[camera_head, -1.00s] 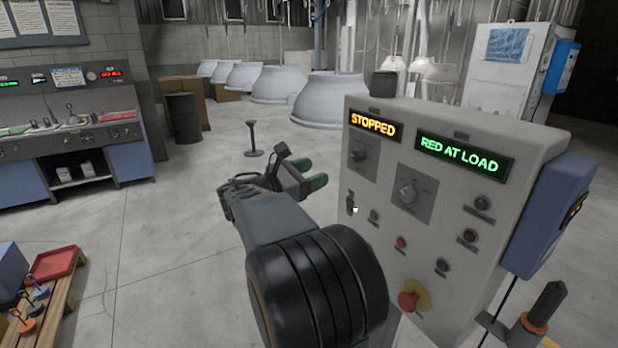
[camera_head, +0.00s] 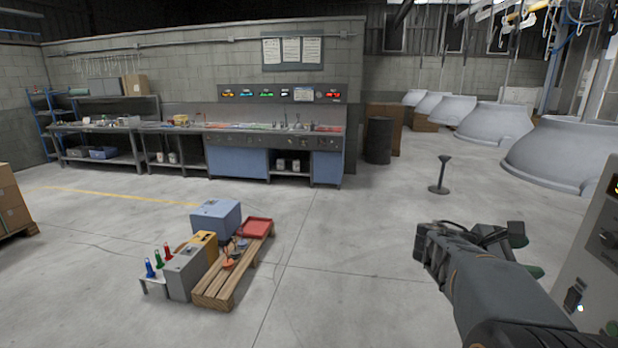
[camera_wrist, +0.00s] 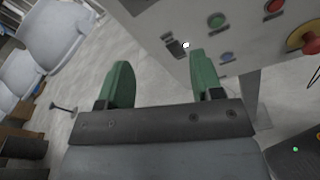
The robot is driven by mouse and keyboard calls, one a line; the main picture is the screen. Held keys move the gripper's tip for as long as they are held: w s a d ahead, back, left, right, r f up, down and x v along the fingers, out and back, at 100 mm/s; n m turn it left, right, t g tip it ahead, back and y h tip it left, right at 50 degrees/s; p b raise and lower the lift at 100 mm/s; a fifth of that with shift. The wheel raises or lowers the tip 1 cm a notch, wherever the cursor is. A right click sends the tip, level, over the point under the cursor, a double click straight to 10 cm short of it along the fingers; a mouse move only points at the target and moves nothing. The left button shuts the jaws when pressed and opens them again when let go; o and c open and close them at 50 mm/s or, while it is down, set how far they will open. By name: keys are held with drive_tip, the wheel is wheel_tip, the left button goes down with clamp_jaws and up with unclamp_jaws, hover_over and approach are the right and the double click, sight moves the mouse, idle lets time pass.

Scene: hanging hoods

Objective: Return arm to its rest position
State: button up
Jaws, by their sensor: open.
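My gripper (camera_head: 524,252) is at the lower right of the head view, beside the left edge of the control panel (camera_head: 597,255). In the wrist view its two green fingers (camera_wrist: 160,85) stand wide apart with nothing between them. The panel (camera_wrist: 185,25) fills the upper right of the wrist view, with green, blue and red buttons and a red mushroom button (camera_wrist: 303,38). The right finger overlaps the panel in that view; I cannot tell whether it touches. Most of the panel lies outside the head view.
A low wooden pallet (camera_head: 215,293) with a red tray (camera_head: 255,228) and boxes stands on the floor at lower left. A black post stand (camera_head: 440,178) and a dark drum (camera_head: 379,140) stand beyond. The middle floor is clear.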

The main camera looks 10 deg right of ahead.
drive_tip(key=s+a+f+m+t+y, duration=0.2)
drive_tip(key=a+f+m+t+y, duration=0.2)
drive_tip(key=a+f+m+y, duration=0.75)
drive_tip(key=s+a+f+t+y, duration=0.1)
drive_tip(key=a+f+t+y, duration=0.1)
drive_tip(key=a, duration=0.7)
drive_tip(key=s+a+f+t+y, duration=0.1)
drive_tip(key=a+f+t+y, duration=0.1)
drive_tip(key=a, duration=0.6)
drive_tip(key=shift+s+a+f, duration=0.2)
drive_tip(key=shift+a+f, duration=0.1)
drive_tip(key=shift+a, duration=0.05)
drive_tip(key=shift+a+r+n+t+y, duration=0.3)
drive_tip(key=shift+a+r+n+y, duration=0.05)
drive_tip(key=shift+a+r+n, duration=0.1)
drive_tip(key=shift+c, duration=0.2)
